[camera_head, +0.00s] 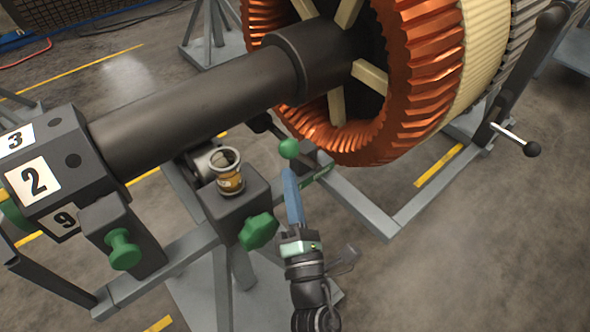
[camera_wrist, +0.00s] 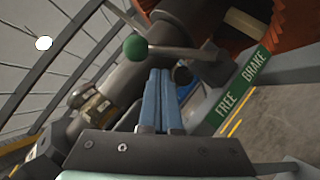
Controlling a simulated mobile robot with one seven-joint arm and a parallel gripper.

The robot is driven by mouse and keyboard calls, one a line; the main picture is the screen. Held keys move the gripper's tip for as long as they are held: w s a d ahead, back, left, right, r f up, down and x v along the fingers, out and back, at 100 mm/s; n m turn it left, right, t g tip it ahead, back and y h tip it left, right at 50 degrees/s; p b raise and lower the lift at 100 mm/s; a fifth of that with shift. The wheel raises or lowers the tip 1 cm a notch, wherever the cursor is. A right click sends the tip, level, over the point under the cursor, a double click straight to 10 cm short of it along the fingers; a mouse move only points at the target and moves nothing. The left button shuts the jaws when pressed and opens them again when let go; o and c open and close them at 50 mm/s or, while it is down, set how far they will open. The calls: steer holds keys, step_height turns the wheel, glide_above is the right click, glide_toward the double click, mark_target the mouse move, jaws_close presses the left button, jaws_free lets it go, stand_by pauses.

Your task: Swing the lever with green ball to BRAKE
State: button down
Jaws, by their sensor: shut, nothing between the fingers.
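The green ball (camera_head: 289,148) sits on the end of a lever just beyond my fingertips in the head view. In the wrist view the green ball (camera_wrist: 135,47) is to the upper left of the fingertips, and its grey lever rod (camera_wrist: 182,52) runs right to a dark hub. A green label plate (camera_wrist: 240,92) reads FREE nearer and BRAKE farther up; its edge also shows in the head view (camera_head: 318,178). My gripper (camera_head: 289,172) has its blue fingers together and empty. In the wrist view my gripper (camera_wrist: 160,72) points just below the rod; contact is unclear.
A dark block with a green knob (camera_head: 259,231) and an open-topped can (camera_head: 229,172) stand left of my gripper. The thick shaft (camera_head: 205,108) and the copper-coloured rotor (camera_head: 425,60) lie beyond. Floor at lower right is clear.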

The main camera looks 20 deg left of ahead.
mark_target(304, 160)
steer(key=shift+w+d+r, duration=0.25)
steer(key=shift+w+r, duration=0.15)
steer(key=shift+w, duration=0.2)
steer(key=shift+r+p, duration=0.15)
steer(key=shift+p, duration=0.2)
steer(key=shift+r+m+p, duration=0.15)
steer(key=shift+m+p, duration=0.25)
steer(key=shift+p, duration=0.2)
steer(key=shift+w+d+r+h+p, duration=0.1)
steer(key=shift+w+r+h+p, duration=0.05)
steer(key=shift+h+p, duration=0.35)
steer(key=m+p, duration=0.1)
steer(key=p, duration=0.1)
steer(key=r+m+p, duration=0.1)
steer(key=p, duration=0.2)
steer(key=w+r+m+g+h+p, duration=0.1)
steer(key=p, duration=0.1)
steer(key=shift+w+d+r, duration=0.1)
steer(key=shift+d+r, duration=0.15)
steer(key=shift+d, duration=0.15)
steer(key=w+d+m+g+h+p, duration=0.1)
steer(key=w+d+m+g+p, duration=0.3)
steer(key=p, duration=1.2)
steer(key=shift+w+d+r+m+h, duration=0.15)
steer(key=shift+w+m+h, duration=0.15)
steer(key=shift+w+m, duration=1)
